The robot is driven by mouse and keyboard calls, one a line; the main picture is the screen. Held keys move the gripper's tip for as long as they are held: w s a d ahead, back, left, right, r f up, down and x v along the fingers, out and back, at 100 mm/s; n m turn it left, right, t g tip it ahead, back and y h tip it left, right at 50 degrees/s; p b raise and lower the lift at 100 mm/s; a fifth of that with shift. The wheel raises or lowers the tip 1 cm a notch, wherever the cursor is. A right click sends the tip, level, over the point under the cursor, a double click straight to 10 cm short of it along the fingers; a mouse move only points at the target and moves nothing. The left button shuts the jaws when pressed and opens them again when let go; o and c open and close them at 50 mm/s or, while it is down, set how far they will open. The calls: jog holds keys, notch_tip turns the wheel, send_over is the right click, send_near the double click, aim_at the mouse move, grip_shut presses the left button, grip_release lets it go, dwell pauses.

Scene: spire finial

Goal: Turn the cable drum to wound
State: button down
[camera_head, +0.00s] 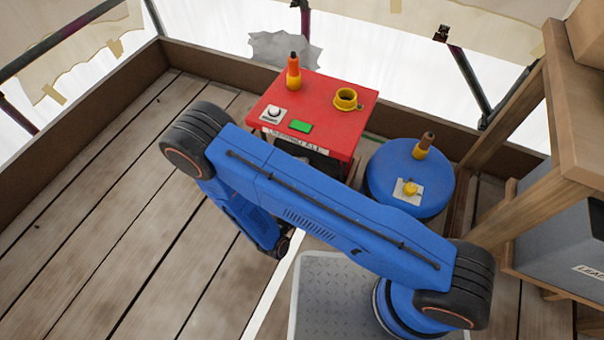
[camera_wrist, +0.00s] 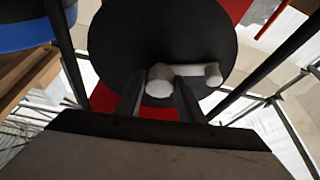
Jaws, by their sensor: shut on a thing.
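The cable drum (camera_wrist: 160,35) shows in the wrist view as a large black round disc against red panels. A pale grey crank handle (camera_wrist: 213,74) lies across the disc's lower part, its stubby near end between my two dark fingers. My gripper (camera_wrist: 159,90) is shut on that near end of the handle. In the head view my own blue arm covers the drum's face and my gripper. The red-topped cabinet (camera_head: 335,112) there has a printed label on its front edge. I cannot read any wound mark.
On the cabinet top stand an orange-and-yellow handled tool (camera_head: 293,75), a yellow cup-like ring (camera_head: 345,98), a white-plated knob (camera_head: 272,113) and a green block (camera_head: 300,126). A blue drum (camera_head: 385,180) stands to its right, beside a wooden shelf (camera_head: 510,205). Plank floor at left is clear.

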dwell(0.3)
jog(key=c, duration=1.2)
grip_release()
jog(key=shift+s, duration=0.1)
jog(key=v, duration=1.7)
jog(key=shift+f, duration=0.15)
